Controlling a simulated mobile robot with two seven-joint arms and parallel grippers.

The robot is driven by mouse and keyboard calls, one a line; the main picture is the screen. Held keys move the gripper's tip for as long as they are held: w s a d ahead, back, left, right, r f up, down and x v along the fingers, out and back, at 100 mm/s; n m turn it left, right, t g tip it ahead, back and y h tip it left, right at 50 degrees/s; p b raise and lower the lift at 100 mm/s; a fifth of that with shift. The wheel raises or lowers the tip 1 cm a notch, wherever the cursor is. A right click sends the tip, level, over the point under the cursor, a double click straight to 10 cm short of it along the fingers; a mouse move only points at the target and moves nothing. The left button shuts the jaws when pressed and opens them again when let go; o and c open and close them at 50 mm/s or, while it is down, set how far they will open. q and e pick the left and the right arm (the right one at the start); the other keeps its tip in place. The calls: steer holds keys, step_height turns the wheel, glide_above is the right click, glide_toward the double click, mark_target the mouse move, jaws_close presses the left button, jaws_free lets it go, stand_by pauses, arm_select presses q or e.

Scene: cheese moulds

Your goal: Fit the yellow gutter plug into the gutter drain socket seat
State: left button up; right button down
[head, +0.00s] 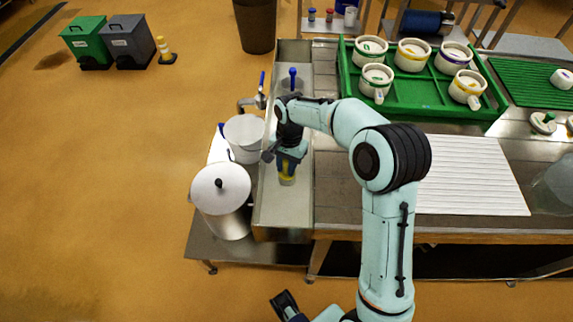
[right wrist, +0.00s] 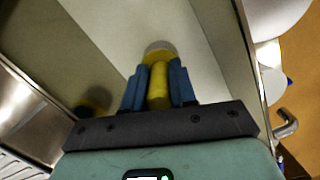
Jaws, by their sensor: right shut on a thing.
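The yellow gutter plug (head: 287,180) is held low inside the steel gutter (head: 284,215), towards its near end. My right gripper (head: 290,158) points down and is shut on the plug's stem. In the right wrist view the stem of the plug (right wrist: 158,88) stands between the two blue fingers (right wrist: 158,92). A pale grey round edge shows just beyond the plug's yellow base; I cannot tell whether it is the drain socket seat or whether the plug touches it. My left gripper (head: 285,303) shows partly at the bottom edge, its opening unclear.
A blue-handled item (head: 293,78) stands farther along the gutter. A lidded steel pot (head: 221,200) and a white bucket (head: 244,135) stand left of the gutter. A green tray (head: 425,95) with several moulds and a white ribbed mat (head: 470,175) lie on the right table.

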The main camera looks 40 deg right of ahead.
steer(key=shift+f, duration=0.15)
steer(key=c, duration=0.9)
jaws_free()
steer(key=r, duration=0.4)
steer(key=d+r+p, duration=0.1)
steer(key=r, duration=0.3)
steer(key=r+p, duration=0.1)
steer(key=r, duration=0.3)
steer(key=shift+w+d+r, duration=0.15)
steer(key=shift+w, duration=0.2)
